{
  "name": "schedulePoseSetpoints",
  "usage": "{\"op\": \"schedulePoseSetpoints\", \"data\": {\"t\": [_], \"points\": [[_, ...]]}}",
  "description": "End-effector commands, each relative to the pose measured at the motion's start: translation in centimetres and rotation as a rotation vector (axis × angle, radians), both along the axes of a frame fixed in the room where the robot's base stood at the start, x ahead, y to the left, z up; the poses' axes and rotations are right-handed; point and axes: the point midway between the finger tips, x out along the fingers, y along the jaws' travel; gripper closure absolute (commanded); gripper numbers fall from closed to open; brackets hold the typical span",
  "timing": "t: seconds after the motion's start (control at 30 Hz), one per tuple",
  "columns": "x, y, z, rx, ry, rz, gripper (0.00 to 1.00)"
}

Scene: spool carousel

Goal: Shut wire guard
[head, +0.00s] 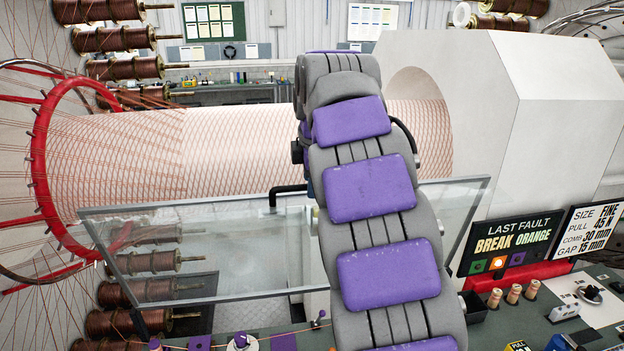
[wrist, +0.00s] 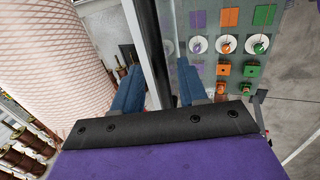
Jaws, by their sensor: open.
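The wire guard (head: 200,250) is a clear, framed pane in the head view. It stands tilted in front of a large cylinder of criss-crossed copper wire (head: 230,150). A black handle-like bar (head: 288,190) shows at its top edge, partly hidden by my arm. In the wrist view, my gripper (wrist: 158,76) has two blue fingers spread apart. A long dark bar (wrist: 150,40), which looks like part of the guard's frame, runs between them. I cannot tell whether either finger touches it. My arm hides the gripper in the head view.
A red ring (head: 40,165) with many wires stands at the left. Copper spools (head: 150,262) line the left side. A fault sign (head: 508,240) stands at the right. The bench (wrist: 225,90) holds orange, green and purple parts. A white housing (head: 540,110) surrounds the cylinder's right end.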

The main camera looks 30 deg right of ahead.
Motion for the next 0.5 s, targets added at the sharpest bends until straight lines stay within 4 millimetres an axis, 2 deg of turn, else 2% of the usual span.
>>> {"op": "schedulePoseSetpoints", "data": {"t": [0.1,0.5], "points": [[0.01,0.01,0.00,0.000,0.000,0.000,0.59],[0.03,0.02,0.02,0.000,0.000,0.001,0.97]]}}
